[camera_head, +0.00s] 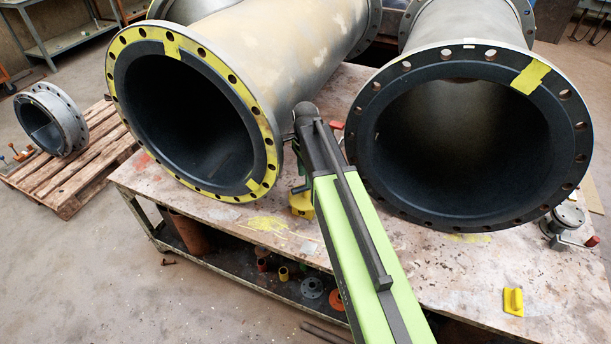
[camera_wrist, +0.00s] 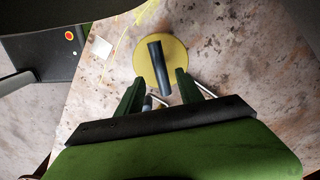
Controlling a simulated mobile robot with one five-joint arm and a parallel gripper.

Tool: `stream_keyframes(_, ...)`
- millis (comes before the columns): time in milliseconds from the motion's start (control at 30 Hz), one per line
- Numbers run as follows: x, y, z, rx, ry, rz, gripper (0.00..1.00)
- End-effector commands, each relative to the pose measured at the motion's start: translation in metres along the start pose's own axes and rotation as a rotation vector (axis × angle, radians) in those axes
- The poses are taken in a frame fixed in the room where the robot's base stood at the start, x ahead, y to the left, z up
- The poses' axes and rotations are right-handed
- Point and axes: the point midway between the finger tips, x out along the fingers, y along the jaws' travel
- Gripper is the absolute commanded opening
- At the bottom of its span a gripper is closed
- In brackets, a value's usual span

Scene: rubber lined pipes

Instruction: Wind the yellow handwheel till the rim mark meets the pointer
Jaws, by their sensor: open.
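The yellow handwheel (camera_wrist: 172,48) shows in the wrist view as a round disc, seen from above. A dark cylindrical handle (camera_wrist: 157,62) stands out from it. My gripper (camera_wrist: 160,76) is open, with one dark green finger on each side of the handle's lower end. I cannot tell whether either finger touches it. In the head view a yellow part (camera_head: 300,203), likely the handwheel, shows on the table beside my arm, which partly hides it. The rim mark and the pointer cannot be made out in either view.
Two large rubber-lined pipes, one with a yellow flange (camera_head: 118,85) and one with a dark flange (camera_head: 367,150), flank my arm closely. The worn table (camera_head: 400,255) has bare room in front. A small yellow block (camera_head: 513,302) lies at right. Metal rods (camera_wrist: 206,90) lie near the fingers.

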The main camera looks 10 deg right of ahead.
Motion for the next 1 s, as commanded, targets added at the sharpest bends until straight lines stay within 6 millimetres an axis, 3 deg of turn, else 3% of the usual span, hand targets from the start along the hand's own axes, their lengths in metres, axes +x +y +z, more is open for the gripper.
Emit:
stream_keyframes(33, -0.024, 0.000, 0.000, 0.000, 0.000, 0.000, 0.44)
stream_keyframes(500, -0.124, 0.001, 0.000, 0.000, 0.000, 0.001, 0.44)
stream_keyframes(633, -0.132, 0.002, 0.000, 0.000, 0.000, 0.001, 0.44)
stream_keyframes(1000, -0.130, 0.005, 0.001, -0.026, 0.000, 0.001, 0.44)
